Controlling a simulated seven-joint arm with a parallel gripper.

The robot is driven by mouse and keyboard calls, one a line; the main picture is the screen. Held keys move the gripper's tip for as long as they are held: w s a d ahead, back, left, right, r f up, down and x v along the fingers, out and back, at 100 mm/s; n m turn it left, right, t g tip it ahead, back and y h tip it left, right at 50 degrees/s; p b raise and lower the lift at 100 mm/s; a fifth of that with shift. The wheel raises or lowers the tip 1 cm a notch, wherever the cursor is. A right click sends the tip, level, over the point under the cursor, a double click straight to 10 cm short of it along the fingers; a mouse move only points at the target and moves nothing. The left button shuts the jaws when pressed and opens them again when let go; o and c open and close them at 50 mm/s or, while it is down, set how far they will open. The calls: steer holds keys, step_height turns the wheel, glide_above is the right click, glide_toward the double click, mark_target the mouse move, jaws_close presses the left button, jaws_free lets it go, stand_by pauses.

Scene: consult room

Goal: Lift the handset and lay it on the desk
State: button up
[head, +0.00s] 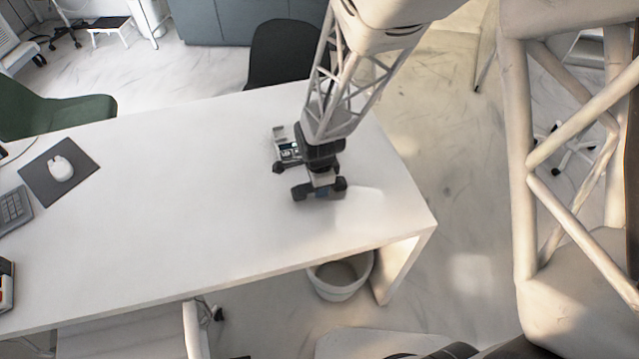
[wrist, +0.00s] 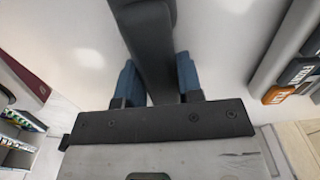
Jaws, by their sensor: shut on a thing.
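The handset (head: 299,193) is dark, with a thick rounded end showing on the left of my gripper (head: 321,191) in the head view. In the wrist view the handset (wrist: 150,38) runs between the two blue-padded fingers of my gripper (wrist: 159,78), which is shut on it. The handset is off the phone base (head: 287,146), on its near side. I cannot tell whether it touches the desk. The phone base (wrist: 290,70), with orange and grey keys, shows at the right in the wrist view. The white desk (head: 190,200) lies beneath; my arm hides part of the base.
A mouse (head: 60,168) on a dark pad (head: 82,160) and a keyboard (head: 12,210) are at the desk's left. The desk's middle is clear. The desk's right edge is near my gripper. A white bin (head: 340,285) stands below the front edge. A dark chair (head: 285,50) is behind.

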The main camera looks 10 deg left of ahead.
steer(key=shift+f, duration=0.5)
steer(key=o, duration=1)
steer(key=shift+o, duration=0.2)
steer(key=shift+r, duration=0.1)
steer(key=shift+r, duration=3.75)
steer(key=shift+r, duration=0.1)
